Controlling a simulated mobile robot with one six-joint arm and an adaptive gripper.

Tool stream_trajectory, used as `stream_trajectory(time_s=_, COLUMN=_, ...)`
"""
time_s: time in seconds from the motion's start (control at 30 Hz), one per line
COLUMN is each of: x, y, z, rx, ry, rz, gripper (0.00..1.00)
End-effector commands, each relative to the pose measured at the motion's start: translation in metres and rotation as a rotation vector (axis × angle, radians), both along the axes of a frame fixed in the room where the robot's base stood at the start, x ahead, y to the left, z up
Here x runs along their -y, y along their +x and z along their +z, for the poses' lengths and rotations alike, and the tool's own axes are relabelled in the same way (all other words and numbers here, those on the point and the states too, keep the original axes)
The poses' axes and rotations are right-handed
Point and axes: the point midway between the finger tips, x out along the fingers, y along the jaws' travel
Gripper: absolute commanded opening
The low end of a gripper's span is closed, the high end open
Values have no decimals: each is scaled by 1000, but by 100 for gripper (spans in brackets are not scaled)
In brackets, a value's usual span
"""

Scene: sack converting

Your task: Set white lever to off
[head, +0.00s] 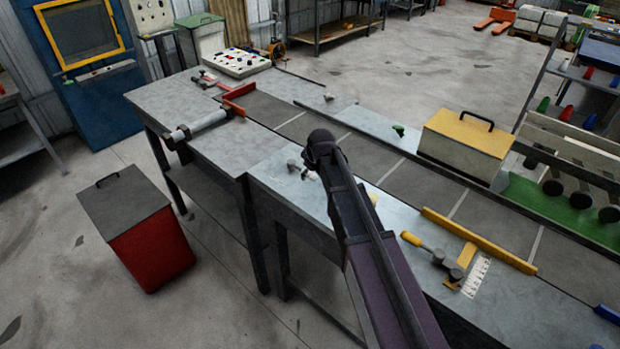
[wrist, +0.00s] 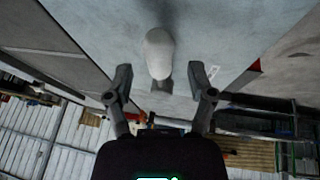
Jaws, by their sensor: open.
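In the wrist view, the white lever (wrist: 159,50) is a rounded white knob on a short stem, standing on a grey metal tabletop. My gripper (wrist: 161,78) is open there, with one finger on each side of the lever's line. The knob lies at and just beyond the fingertips, with a visible gap on both sides. In the head view, my gripper (head: 303,168) is small and low over the grey bench, partly hidden by my dark arm. The lever cannot be made out clearly there.
A yellow-handled lever (head: 412,239) with a scale plate stands to the right, by a yellow guide rail (head: 478,240). A yellow-lidded box (head: 465,140) and a small green knob (head: 398,130) stand across the conveyor (head: 375,160). A red bin (head: 150,245) is on the floor left.

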Motion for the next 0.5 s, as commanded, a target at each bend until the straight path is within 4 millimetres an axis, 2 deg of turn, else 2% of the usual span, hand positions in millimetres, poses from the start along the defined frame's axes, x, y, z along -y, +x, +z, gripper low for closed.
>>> stream_trajectory(time_s=0.03, x=-1, y=2, z=-6, rx=0, ry=0, rz=0, gripper=71)
stream_trajectory(time_s=0.2, x=-3, y=5, z=-13, rx=0, ry=0, rz=0, gripper=71)
stream_trajectory(time_s=0.5, x=-4, y=6, z=-15, rx=0, ry=0, rz=1, gripper=71)
